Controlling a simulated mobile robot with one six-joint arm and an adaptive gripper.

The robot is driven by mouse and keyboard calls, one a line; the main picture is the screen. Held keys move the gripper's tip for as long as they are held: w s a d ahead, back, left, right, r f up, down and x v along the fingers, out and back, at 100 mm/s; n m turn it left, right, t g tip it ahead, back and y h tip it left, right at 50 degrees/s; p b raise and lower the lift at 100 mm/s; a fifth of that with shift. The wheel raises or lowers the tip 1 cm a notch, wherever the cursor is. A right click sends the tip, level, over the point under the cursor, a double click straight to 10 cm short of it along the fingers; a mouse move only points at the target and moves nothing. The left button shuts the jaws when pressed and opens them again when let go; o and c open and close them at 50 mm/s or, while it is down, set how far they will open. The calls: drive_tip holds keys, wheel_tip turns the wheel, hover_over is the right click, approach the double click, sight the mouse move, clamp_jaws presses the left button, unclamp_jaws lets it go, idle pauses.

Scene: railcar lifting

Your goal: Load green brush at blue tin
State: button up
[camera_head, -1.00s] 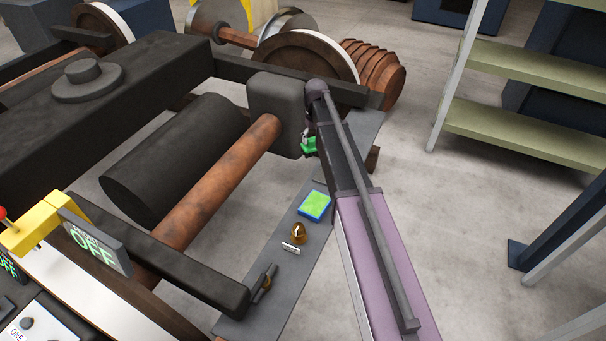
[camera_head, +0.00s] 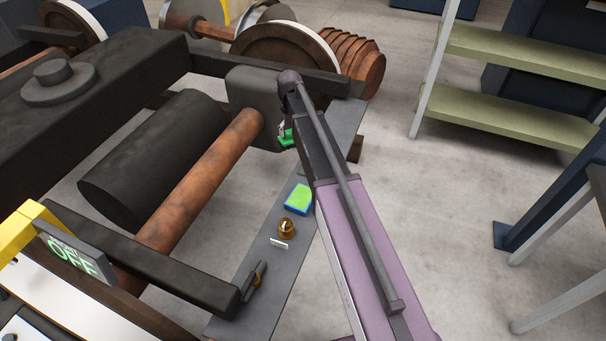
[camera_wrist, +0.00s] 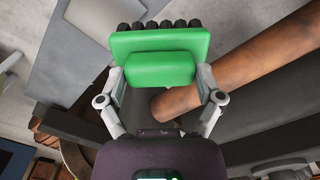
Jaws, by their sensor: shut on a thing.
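The green brush (camera_wrist: 160,45) has a green body and dark bristle tufts along its far edge in the wrist view. My gripper (camera_wrist: 160,80) is shut on it, with one finger on each side of its raised green grip. In the head view the brush (camera_head: 286,141) shows only as a small green patch. My arm hides part of it and most of my gripper. The blue tin (camera_head: 290,208) appears to be the small blue-sided box with a bright green top on the grey plank. It lies below the brush in the picture, apart from it.
The grey plank (camera_head: 238,312) also bears a brown-gold round object (camera_head: 286,228), a small white label (camera_head: 279,243) and a dark tool (camera_head: 252,287). The dark railcar frame (camera_head: 110,78) and rusty axle (camera_head: 205,175) stand left. Shelves (camera_head: 520,105) stand right, with open floor between.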

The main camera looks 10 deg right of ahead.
drive_tip(key=s+d+f+m+b, duration=0.1)
drive_tip(key=s+f+b, duration=0.9)
drive_tip(key=s, duration=0.1)
drive_tip(key=shift+f, duration=0.35)
drive_tip(key=shift+f+b, duration=3)
drive_tip(key=shift+b, duration=0.1)
drive_tip(key=shift+f+b, duration=0.5)
drive_tip(key=shift+b, duration=0.05)
idle(0.7)
drive_tip(key=shift+r, duration=0.1)
wheel_tip(320, 180, up, 7)
drive_tip(key=p, duration=0.7)
idle(0.5)
idle(0.6)
